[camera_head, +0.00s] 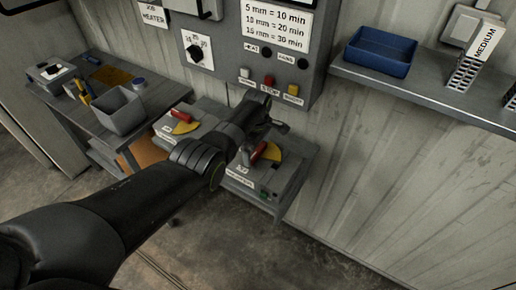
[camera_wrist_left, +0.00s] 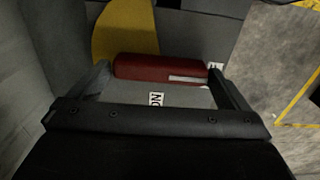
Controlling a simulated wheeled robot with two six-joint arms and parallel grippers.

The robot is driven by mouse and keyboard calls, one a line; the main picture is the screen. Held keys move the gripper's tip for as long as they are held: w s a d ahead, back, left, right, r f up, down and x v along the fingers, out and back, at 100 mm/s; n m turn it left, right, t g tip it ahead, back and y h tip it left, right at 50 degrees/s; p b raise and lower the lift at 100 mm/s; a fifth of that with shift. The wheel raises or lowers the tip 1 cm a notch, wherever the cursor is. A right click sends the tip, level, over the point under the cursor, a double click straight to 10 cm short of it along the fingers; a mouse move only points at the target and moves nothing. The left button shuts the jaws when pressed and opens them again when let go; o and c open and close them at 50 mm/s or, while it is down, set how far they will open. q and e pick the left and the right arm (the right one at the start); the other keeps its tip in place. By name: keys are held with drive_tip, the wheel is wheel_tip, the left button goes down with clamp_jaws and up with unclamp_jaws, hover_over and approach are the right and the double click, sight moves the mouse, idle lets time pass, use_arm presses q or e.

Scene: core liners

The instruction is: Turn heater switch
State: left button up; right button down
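Two grey boxes with red lever handles and yellow sectors stand below the wall panel. The right box's red handle (camera_head: 258,153) lies beside its yellow sector (camera_head: 272,151); the left box's red handle is farther back (camera_head: 181,115). I cannot tell which is named for the heater. My left gripper (camera_head: 270,115) is above the right box. In the left wrist view the gripper (camera_wrist_left: 160,80) is open, with a red handle (camera_wrist_left: 160,67) lying across the gap near its fingertips; contact is unclear. My right gripper is not in view.
The grey wall panel (camera_head: 228,50) has a black rotary knob (camera_head: 196,53), lamps and several push buttons. A side table (camera_head: 150,103) with a grey bin (camera_head: 118,112) stands left. A shelf (camera_head: 420,87) with a blue bin (camera_head: 380,52) is right. The floor in front is clear.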

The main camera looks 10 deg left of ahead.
sight(257, 150)
use_arm(q)
drive_tip(key=shift+r, duration=0.5)
wheel_tip(257, 150, up, 5)
drive_tip(key=shift+r+p, duration=0.15)
drive_tip(key=shift+p, duration=0.5)
wheel_tip(257, 150, up, 11)
drive_tip(key=b, duration=0.1)
drive_tip(key=shift+b, duration=0.4)
